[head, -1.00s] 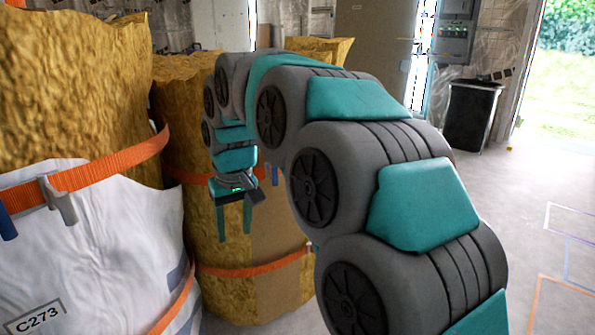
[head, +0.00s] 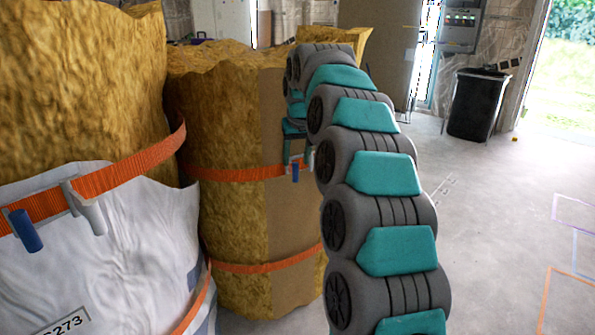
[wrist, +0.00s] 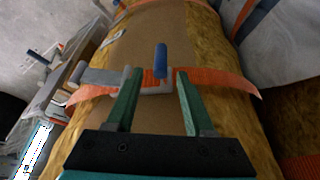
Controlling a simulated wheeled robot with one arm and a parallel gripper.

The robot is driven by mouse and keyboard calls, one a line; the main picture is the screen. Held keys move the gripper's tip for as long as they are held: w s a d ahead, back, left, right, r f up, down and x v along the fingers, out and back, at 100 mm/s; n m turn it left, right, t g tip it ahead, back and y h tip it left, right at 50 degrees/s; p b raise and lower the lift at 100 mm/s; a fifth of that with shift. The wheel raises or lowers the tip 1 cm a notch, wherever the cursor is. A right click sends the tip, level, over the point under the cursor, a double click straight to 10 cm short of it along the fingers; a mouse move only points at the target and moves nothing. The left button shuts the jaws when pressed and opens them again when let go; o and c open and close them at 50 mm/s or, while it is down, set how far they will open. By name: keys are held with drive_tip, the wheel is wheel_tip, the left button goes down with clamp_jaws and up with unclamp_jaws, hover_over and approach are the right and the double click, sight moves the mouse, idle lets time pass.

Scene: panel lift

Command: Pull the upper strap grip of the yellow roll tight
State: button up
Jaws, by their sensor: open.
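The yellow roll (head: 220,115) with a brown strip stands upright right of a white-wrapped roll. Its upper orange strap (head: 228,174) runs around it; the lower strap (head: 265,267) circles near its base. The upper strap's blue grip (head: 295,173) is small in the head view, beside my gripper (head: 297,158). In the wrist view the blue grip (wrist: 161,61) sticks up from a pale buckle (wrist: 153,86) on the strap (wrist: 218,79). My gripper (wrist: 160,104) is open, its green fingers on either side of the buckle. Whether they touch it is unclear.
The white-wrapped roll (head: 130,215) stands close on the left, with its own orange strap (head: 110,176) and blue grip (head: 25,231). A black bin (head: 477,104) stands at the back right. The floor (head: 480,235) at right is clear.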

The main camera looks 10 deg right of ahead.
sight(295, 171)
drive_tip(key=x, duration=0.6)
clamp_jaws()
idle(0.3)
idle(1.0)
